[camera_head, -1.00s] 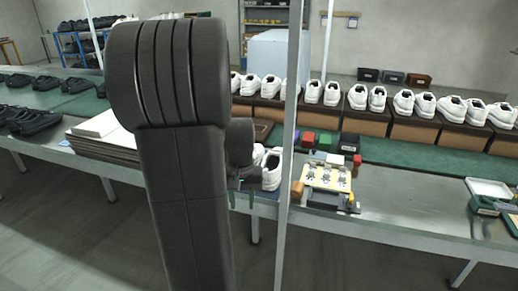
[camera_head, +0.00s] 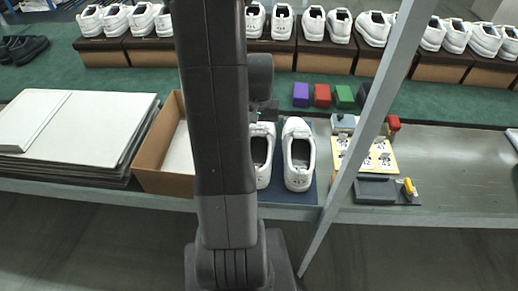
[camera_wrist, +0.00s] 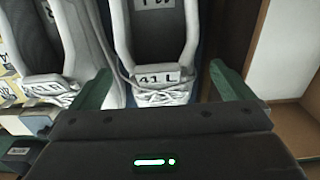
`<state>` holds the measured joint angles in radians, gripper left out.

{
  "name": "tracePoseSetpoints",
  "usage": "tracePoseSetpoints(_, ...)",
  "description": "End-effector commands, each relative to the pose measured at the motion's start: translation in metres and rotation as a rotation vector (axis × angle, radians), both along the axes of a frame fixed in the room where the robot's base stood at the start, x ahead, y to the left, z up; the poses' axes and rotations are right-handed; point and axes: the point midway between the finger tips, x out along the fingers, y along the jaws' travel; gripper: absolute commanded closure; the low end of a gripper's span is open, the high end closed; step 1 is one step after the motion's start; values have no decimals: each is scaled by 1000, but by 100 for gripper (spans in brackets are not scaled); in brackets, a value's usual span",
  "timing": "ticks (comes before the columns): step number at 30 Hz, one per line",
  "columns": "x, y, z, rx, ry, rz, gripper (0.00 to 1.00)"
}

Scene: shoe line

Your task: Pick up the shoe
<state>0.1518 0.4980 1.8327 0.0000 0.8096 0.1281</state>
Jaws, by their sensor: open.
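A pair of white shoes stands on a blue mat (camera_head: 308,186) at the front of the bench in the head view. The left shoe (camera_head: 263,160) is partly hidden by my arm, and the right shoe (camera_head: 298,155) is in full view. In the wrist view, my gripper (camera_wrist: 160,74) is open, with its green fingers on either side of the left shoe (camera_wrist: 154,40), which bears a 41 L label. The right shoe (camera_wrist: 60,55) appears beyond the left finger there. Whether the fingers touch the shoe cannot be told. My gripper is mostly hidden in the head view.
An open cardboard box (camera_head: 165,150) stands left of the shoes, beside a stack of boards (camera_head: 75,130). A yellow card fixture (camera_head: 377,157) stands to the right, behind a slanting metal post (camera_head: 375,105). Coloured blocks (camera_head: 322,95) and a row of shoes on boxes stand behind.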

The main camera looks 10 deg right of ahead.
Motion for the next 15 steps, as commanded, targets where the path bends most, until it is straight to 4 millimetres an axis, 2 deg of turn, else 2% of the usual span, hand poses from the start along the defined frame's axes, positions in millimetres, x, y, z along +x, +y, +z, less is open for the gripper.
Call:
tracePoseSetpoints(9, -3, -1, -41, 0, 4, 0, 0)
tracePoseSetpoints(15, -2, -1, -50, 0, 1, 0, 0)
